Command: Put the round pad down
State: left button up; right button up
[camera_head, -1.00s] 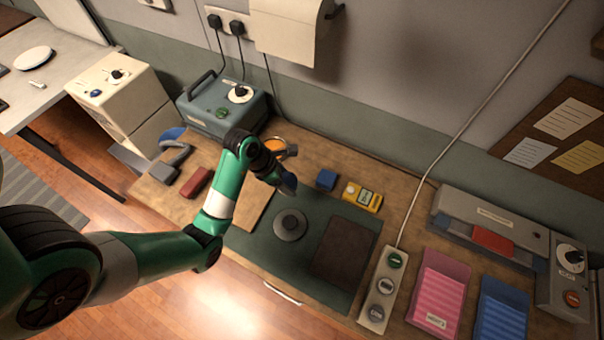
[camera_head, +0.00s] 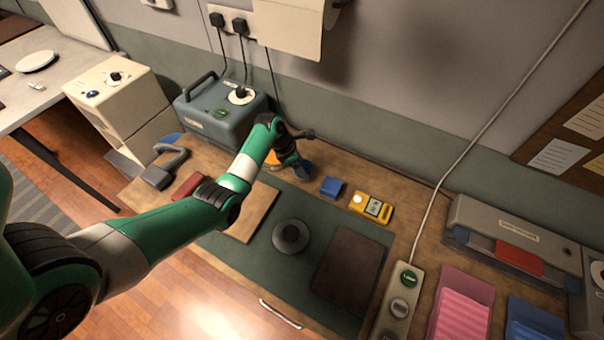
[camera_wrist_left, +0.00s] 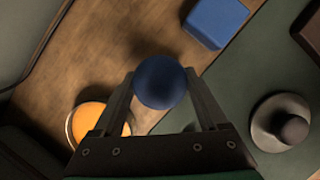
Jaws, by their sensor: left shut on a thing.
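My left gripper (camera_head: 299,163) is shut on a dark blue round pad. The pad (camera_wrist_left: 160,82) sits between the two fingertips in the left wrist view, and a bit of its blue shows under the fingers in the head view. The gripper is over the back part of the wooden bench top (camera_head: 330,155), between an orange round thing (camera_wrist_left: 92,120) and a blue block (camera_wrist_left: 216,20). I cannot tell whether the pad touches the bench. My right gripper is not in view.
A green mat (camera_head: 255,255) carries a grey disc with a knob (camera_head: 291,236) and a dark flat rectangle (camera_head: 350,268). A yellow device (camera_head: 371,207) stands right of the blue block. A grey-blue machine (camera_head: 222,110) stands behind left. Some wood around the gripper is bare.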

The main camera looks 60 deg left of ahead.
pick_arm(q)
notch_tip(320, 180, down, 3)
jog(key=shift+b, duration=0.5)
jog(key=shift+r, duration=0.15)
jog(key=o, duration=1.1)
jog(key=p+v, duration=0.5)
jog(key=v, duration=0.7)
jog(key=shift+p, duration=0.4)
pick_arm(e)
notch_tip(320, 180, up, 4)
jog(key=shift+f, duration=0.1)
pick_arm(q)
jog(key=shift+d, duration=0.1)
